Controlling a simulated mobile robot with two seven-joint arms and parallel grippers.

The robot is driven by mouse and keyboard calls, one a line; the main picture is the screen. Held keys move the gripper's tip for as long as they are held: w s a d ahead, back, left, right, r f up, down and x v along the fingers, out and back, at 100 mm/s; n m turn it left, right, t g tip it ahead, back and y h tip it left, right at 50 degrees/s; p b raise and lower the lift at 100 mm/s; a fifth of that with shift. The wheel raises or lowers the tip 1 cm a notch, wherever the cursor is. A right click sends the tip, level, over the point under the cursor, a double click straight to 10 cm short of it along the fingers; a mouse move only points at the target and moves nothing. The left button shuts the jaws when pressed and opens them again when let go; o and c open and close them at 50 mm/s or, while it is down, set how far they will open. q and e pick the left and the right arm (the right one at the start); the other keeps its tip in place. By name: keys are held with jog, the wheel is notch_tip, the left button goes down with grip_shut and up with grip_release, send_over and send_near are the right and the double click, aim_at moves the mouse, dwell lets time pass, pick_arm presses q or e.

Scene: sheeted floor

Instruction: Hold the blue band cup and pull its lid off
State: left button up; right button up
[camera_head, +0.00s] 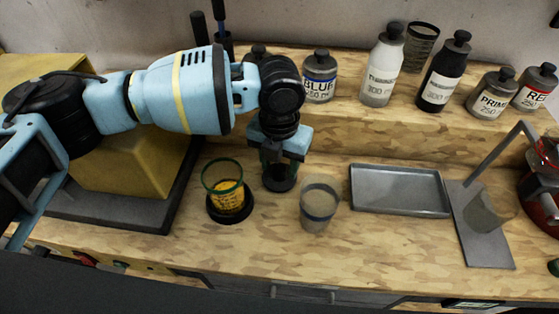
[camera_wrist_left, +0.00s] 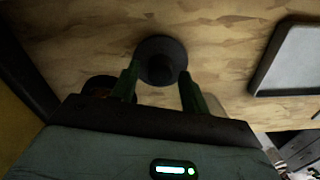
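The blue band cup (camera_head: 317,207), a greyish see-through cup with a blue band, stands upright on the bench, right of my left gripper. Whether a clear lid sits on it I cannot tell. My left gripper (camera_head: 279,165) points down between this cup and a green-rimmed cup, apart from both. Its two dark green fingers also show in the left wrist view (camera_wrist_left: 160,88), spread wide. Between and beyond them is a round black piece with a central knob (camera_wrist_left: 160,54), apparently not gripped; it shows as a dark shape in the head view (camera_head: 280,183). My right gripper is not in view.
A green-rimmed cup with yellow contents (camera_head: 226,189) stands on a black base at left. A grey tray (camera_head: 400,210) and a bent metal stand (camera_head: 484,238) are at right. Several bottles, including one marked BLUE (camera_head: 320,79), line the back shelf.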

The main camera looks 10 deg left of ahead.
aim_at(279, 168)
pick_arm(q)
notch_tip(279, 168, up, 12)
jog(key=shift+r, duration=0.15)
dwell(0.7)
